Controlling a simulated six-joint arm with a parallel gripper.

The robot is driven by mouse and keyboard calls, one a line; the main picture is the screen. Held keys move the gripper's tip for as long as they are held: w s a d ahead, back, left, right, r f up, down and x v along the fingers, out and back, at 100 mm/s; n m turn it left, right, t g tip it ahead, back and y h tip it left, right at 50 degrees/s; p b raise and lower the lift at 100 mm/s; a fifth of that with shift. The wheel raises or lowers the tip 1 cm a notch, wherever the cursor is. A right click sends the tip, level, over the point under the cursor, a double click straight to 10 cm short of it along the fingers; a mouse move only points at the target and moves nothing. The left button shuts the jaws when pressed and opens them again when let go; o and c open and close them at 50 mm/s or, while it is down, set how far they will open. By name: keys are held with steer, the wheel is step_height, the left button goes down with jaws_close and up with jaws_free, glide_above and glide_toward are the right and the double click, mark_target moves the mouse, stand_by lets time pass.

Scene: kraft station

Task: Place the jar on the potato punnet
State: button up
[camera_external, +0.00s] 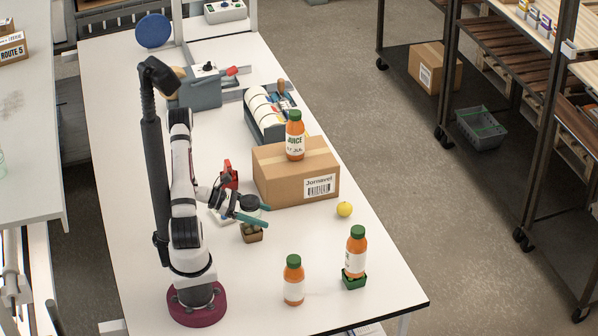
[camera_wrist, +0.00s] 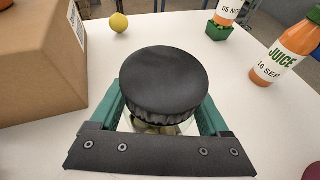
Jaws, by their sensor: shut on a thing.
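The jar has a wide black lid (camera_wrist: 164,80) and a clear body. In the wrist view it stands between the teal fingers of my gripper (camera_wrist: 163,120), which is shut on it. In the external view the jar (camera_external: 249,203) is held upright by my gripper (camera_external: 252,214). The potato punnet (camera_external: 252,237), small and brown with potatoes in it, is directly below the jar. I cannot tell whether the jar touches it. In the wrist view the jar hides most of what lies beneath.
A cardboard box (camera_external: 290,178) with a juice bottle (camera_external: 295,136) on top stands behind. A yellow ball-like fruit (camera_external: 344,209), a juice bottle (camera_external: 293,281) and another bottle (camera_external: 356,252) in a green punnet (camera_external: 354,280) are to the right. A red item (camera_external: 229,175) stands behind my gripper.

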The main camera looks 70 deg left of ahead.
steer(key=o, duration=1.4)
steer(key=shift+s+a+r, duration=0.15)
steer(key=shift+s+r, duration=0.05)
steer(key=shift+s, duration=0.05)
steer(key=v, duration=1.1)
steer(key=shift+s+r, duration=0.1)
